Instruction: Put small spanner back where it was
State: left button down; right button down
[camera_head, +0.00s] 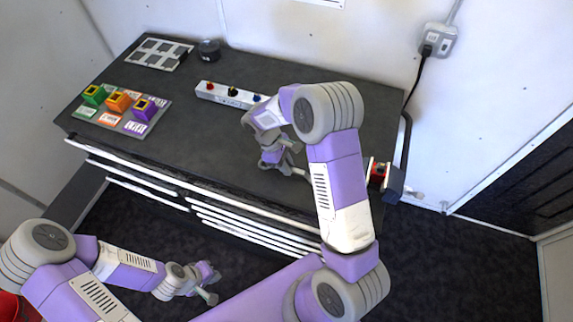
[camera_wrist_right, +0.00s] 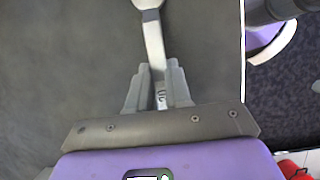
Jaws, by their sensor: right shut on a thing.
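The small spanner (camera_wrist_right: 153,45) is a grey metal tool in the right wrist view. Its shaft runs up from between the fingers to a wider head at the top edge, partly cut off. My right gripper (camera_wrist_right: 155,88) is shut on its shaft. In the head view my right gripper (camera_head: 284,166) is over the front right of the dark workbench top (camera_head: 200,140); the spanner is too small to make out clearly there. My left gripper (camera_head: 208,284) is low in front of the bench, away from it; its finger opening is too small to tell.
A white box with coloured knobs (camera_head: 230,95) lies mid-bench. Green, orange and purple blocks (camera_head: 118,101) stand on labelled mats at left. A tray with grey squares (camera_head: 160,54) and a black round container (camera_head: 209,50) are behind. A red and black device (camera_head: 379,171) is at the right edge.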

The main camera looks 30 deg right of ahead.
jog(key=shift+f, duration=0.1)
jog(key=c, duration=1.1)
grip_release()
jog(key=shift+o, duration=0.2)
jog(key=v, duration=1.2)
jog(key=shift+p, duration=0.35)
